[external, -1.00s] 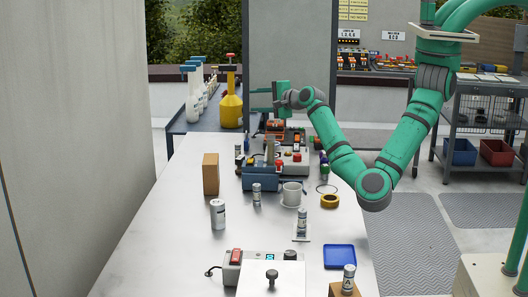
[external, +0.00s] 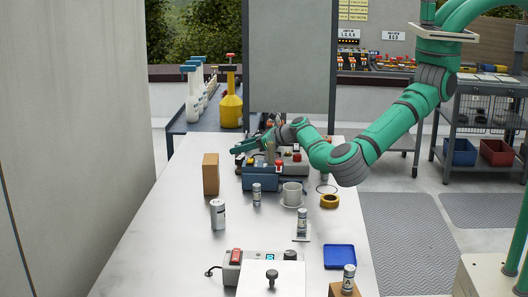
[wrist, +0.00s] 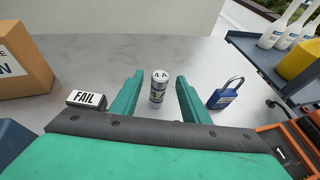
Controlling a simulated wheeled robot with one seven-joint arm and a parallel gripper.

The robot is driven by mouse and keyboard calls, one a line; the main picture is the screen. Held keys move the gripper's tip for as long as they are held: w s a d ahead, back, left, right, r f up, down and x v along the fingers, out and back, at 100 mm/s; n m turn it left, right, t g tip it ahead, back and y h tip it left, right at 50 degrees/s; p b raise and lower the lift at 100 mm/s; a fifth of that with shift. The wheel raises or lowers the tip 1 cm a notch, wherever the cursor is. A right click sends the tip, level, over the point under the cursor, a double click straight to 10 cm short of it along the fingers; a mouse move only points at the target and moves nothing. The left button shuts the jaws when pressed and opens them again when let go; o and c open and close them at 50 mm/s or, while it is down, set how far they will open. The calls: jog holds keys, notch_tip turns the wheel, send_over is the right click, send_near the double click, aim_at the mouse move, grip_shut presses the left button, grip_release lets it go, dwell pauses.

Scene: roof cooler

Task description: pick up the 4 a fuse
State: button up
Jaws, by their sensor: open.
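A small silver-grey fuse (wrist: 158,88) with a pale marked top, which looks like 4 A, stands upright on the bench in the wrist view. My gripper (wrist: 159,76) is open, with one green finger on each side of it. The fuse is between the fingers, with a visible gap on both sides. In the external view my gripper (external: 243,149) is low over the far end of the bench, and I cannot make out this fuse there.
A FAIL block (wrist: 86,99) lies left of my fingers, and a blue padlock (wrist: 226,93) is close on the right.

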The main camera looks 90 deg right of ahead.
jog(key=shift+x, duration=2.65)
jog(key=shift+a, duration=0.1)
jog(key=shift+c, duration=0.7)
grip_shut()
